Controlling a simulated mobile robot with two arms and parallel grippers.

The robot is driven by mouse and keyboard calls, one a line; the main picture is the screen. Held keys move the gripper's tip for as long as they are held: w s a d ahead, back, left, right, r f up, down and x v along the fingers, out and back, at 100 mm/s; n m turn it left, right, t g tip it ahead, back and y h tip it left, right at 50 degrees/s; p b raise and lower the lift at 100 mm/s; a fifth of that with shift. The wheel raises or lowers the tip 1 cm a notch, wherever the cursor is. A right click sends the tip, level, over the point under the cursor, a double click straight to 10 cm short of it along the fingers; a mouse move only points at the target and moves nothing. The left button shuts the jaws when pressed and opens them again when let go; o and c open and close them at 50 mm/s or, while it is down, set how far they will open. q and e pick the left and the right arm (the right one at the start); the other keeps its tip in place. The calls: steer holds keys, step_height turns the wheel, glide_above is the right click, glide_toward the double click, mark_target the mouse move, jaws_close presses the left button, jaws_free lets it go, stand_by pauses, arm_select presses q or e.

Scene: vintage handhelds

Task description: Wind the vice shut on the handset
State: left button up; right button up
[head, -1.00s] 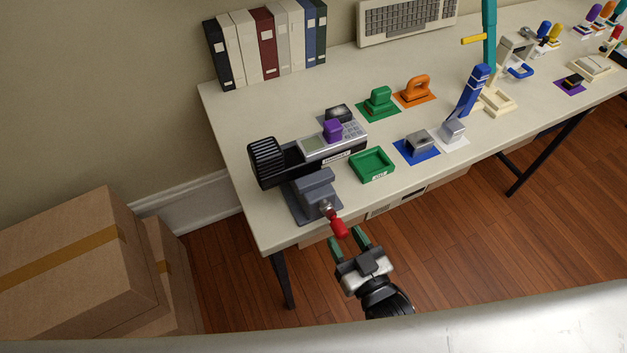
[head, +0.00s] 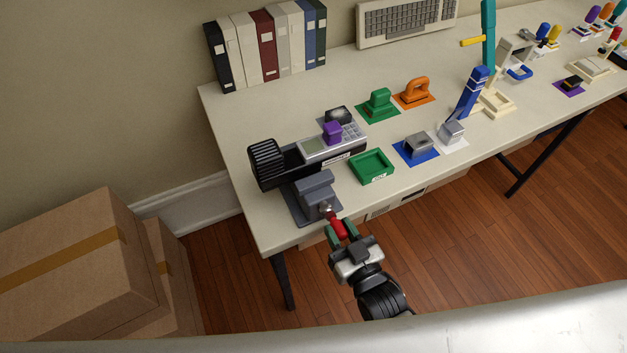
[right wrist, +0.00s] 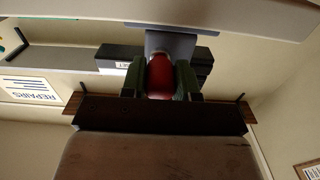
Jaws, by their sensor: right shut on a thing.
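The grey vice (head: 314,193) stands at the near left edge of the table. The handset (head: 333,145), with a silver keypad and a small screen, lies in a black holder just behind the vice's grey block. A purple block (head: 332,132) sits on top of it. The vice's red handle (head: 337,227) sticks out past the table edge. My right gripper (head: 341,234) has its green fingers on either side of the red handle and is shut on it. In the right wrist view the red handle (right wrist: 160,77) sits between both fingers. My left gripper is not in view.
A green tray (head: 372,167) lies right of the vice. Behind it are a green stamp-like tool (head: 379,104) and an orange one (head: 414,92). A blue lever (head: 470,93) stands further right. Binders (head: 266,45) stand at the back left. Cardboard boxes (head: 75,265) are on the floor.

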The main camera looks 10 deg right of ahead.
steer(key=shift+w+d+r+p, duration=0.3)
steer(key=shift+d+r+p, duration=0.4)
steer(key=shift+p, duration=0.1)
steer(key=shift+d, duration=0.2)
steer(key=shift+w+d+r+p, duration=0.1)
steer(key=shift+d+r+p, duration=0.1)
steer(key=shift+r+p, duration=0.4)
steer(key=shift+w+d+r+p, duration=0.1)
steer(key=shift+d+r+p, duration=0.05)
steer(key=shift+r+p, duration=0.45)
